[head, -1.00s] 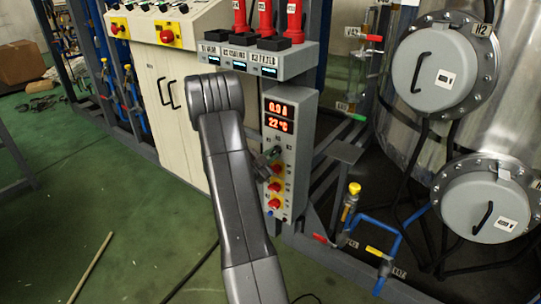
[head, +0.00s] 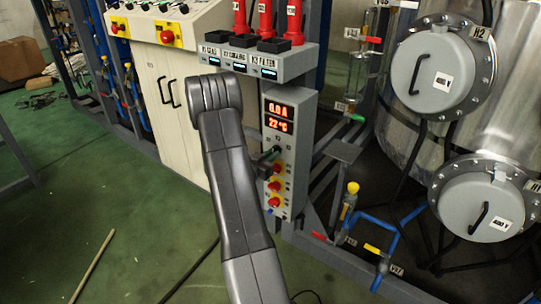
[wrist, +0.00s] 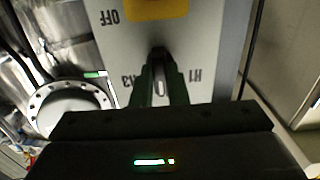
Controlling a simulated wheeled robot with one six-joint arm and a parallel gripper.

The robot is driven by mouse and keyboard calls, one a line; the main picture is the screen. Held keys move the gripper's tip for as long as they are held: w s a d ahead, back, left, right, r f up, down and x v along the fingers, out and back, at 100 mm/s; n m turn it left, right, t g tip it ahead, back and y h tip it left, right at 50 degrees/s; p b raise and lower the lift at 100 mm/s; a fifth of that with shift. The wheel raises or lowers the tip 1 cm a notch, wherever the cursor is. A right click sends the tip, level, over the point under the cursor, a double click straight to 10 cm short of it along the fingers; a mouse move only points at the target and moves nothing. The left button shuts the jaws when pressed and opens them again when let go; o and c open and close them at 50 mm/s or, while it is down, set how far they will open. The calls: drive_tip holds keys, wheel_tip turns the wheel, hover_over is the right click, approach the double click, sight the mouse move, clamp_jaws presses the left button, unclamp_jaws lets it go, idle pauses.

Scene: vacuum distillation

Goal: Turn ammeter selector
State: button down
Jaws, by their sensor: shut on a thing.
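The grey control box (head: 290,150) stands upright in the middle of the head view, with two red displays (head: 279,116) reading about 0.0 A and 22 °C. The ammeter selector (wrist: 160,55) is a small dark knob on its light panel, between labels that look like H1 and H3, upside down in the wrist view. My gripper (wrist: 160,90) is shut on the selector, one finger on each side. In the head view my gripper (head: 268,155) is at the box front, partly hidden by my arm. The selector's exact pointing direction is hard to tell.
Red knobs on yellow plates (head: 275,186) sit just below the selector; one yellow plate (wrist: 157,8) shows near OFF. A grey shelf with red cylinders (head: 265,20) overhangs the box. Blue pipes (head: 385,235) and the steel tank (head: 400,125) are to the right. Green floor is open at left.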

idle(0.3)
drive_tip(key=c, duration=1.4)
unclamp_jaws()
drive_tip(key=shift+c, duration=0.2)
drive_tip(key=shift+s, duration=0.1)
drive_tip(key=v, duration=1.3)
drive_tip(key=shift+s+a, duration=0.25)
drive_tip(key=shift+s, duration=0.05)
drive_tip(key=shift+w, duration=0.1)
drive_tip(key=x, duration=1.3)
drive_tip(key=shift+w+d, duration=0.25)
drive_tip(key=shift+w, duration=0.05)
drive_tip(key=shift+s+a, duration=0.1)
